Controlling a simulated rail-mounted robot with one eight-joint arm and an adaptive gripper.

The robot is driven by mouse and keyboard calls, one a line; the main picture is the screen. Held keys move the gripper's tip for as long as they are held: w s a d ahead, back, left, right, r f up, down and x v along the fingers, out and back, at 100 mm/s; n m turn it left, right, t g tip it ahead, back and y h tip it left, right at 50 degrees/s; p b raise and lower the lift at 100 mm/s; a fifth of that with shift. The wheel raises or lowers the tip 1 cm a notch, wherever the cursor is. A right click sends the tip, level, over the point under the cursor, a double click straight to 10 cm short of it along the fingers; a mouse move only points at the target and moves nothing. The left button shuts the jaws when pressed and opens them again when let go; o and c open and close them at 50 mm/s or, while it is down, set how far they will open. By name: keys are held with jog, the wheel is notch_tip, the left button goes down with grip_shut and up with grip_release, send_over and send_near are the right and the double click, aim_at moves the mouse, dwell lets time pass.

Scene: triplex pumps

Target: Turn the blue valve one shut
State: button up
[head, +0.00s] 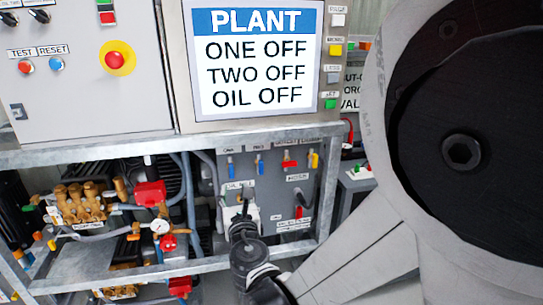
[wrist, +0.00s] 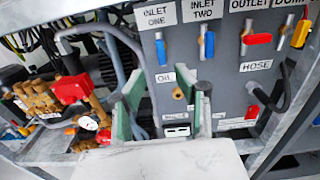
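Blue valve one (wrist: 161,50) is on the grey panel under the INLET ONE label, with its blue handle upright. It also shows small in the head view (head: 230,166). A second blue valve (wrist: 208,44) sits to its right under INLET TWO, also upright. My gripper (wrist: 167,100) is open, with its two green-edged fingers apart and nothing clearly held between them. It is below valve one, in front of the OIL label and a small brass fitting (wrist: 178,93). In the head view my gripper (head: 238,210) is partly hidden by my wrist.
A red outlet valve (wrist: 257,39), a yellow valve (wrist: 300,34) and a red hose valve (wrist: 252,112) are to the right. Brass pumps (head: 80,203) and grey hoses crowd the left. A metal frame rail (head: 90,150) runs above. The plant screen (head: 255,60) reads ONE OFF, TWO OFF, OIL OFF.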

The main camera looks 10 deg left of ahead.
aim_at(231, 171)
jog(key=b+x, duration=0.1)
jog(key=x, duration=1)
jog(key=shift+w, duration=0.25)
grip_shut()
